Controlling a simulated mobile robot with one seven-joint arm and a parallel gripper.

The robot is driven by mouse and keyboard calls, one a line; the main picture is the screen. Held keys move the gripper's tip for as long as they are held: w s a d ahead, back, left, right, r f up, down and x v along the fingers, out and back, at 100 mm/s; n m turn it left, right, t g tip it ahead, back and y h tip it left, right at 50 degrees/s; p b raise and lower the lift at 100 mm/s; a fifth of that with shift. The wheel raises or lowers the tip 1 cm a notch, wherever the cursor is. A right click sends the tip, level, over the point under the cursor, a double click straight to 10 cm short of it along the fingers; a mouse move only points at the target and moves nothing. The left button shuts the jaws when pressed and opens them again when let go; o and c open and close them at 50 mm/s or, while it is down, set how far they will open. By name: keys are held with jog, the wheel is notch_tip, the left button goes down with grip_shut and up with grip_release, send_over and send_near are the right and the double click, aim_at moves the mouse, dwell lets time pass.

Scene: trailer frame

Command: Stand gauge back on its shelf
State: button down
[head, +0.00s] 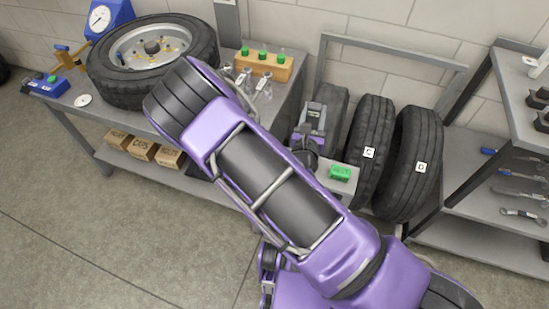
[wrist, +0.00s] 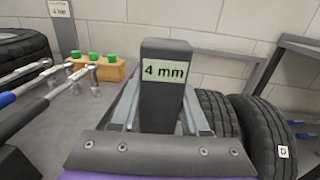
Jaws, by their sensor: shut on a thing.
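The gauge (wrist: 164,85) is a dark upright block with a pale "4 mm" label, seen close up in the wrist view. My gripper (wrist: 163,112) is shut on it, with a silver finger on each side. Its top stands clear above the fingers, and its lower end is hidden by my gripper's body. In the head view my gripper (head: 312,118) is in front of the tyres, right of the workbench, and the gauge is hard to make out. A matching "4 mm" sign (wrist: 60,9) is on a post at the upper left of the wrist view.
The workbench (head: 72,108) bears a wheel (head: 150,55), a blue dial device (head: 108,18) and a wooden rack with green tops (head: 264,64). Tyres C (head: 370,135) and D (head: 412,165) stand on a rack. Tool shelves (head: 515,80) are at right. My arm hides part of the bench.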

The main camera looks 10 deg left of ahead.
jog(key=a+f+n+y, duration=0.1)
jog(key=a+f, duration=0.2)
jog(key=a+f+n+y+b, duration=0.1)
jog(key=a+f+y, duration=0.1)
jog(key=a+f, duration=0.1)
jog(key=s+a+f+n+y, duration=0.1)
jog(key=a+f+y, duration=0.1)
jog(key=a+f, duration=0.2)
jog(key=shift+s+a+g, duration=0.1)
jog(key=shift+a+g, duration=0.1)
jog(key=shift+g, duration=0.2)
jog(key=shift+f+b, duration=0.55)
jog(key=shift+f, duration=1.45)
jog(key=shift+f, duration=0.2)
jog(key=shift+c, duration=2)
grip_release()
jog(key=shift+r, duration=0.1)
